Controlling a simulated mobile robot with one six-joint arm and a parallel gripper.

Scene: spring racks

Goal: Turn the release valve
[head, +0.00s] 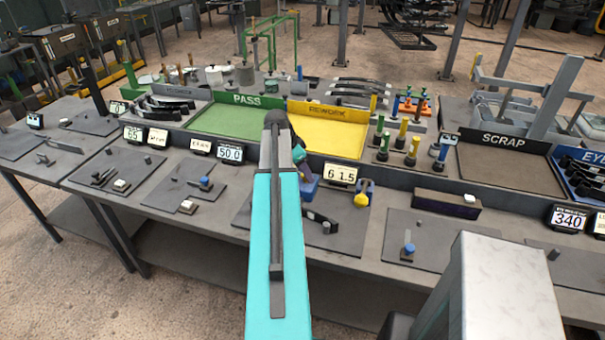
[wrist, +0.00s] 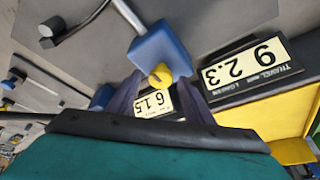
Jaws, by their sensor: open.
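The release valve appears to be a yellow knob (head: 361,200) on a blue block, beside the display reading 61.5 on the bench. In the wrist view a yellow knob (wrist: 160,75) projects from a blue block (wrist: 158,50), lying in line with the gap between my fingers. My gripper (wrist: 160,80) is open, with dark purple fingers either side of this line of sight. Contact cannot be made out. In the head view my gripper (head: 309,183) is partly hidden by my teal arm, left of the knob.
The 61.5 display (head: 340,176) stands close to the knob and appears upside down in the wrist view (wrist: 154,103). A travel display (wrist: 245,66) reading 92.3 is close by. The yellow REWORK tray (head: 335,143) lies behind.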

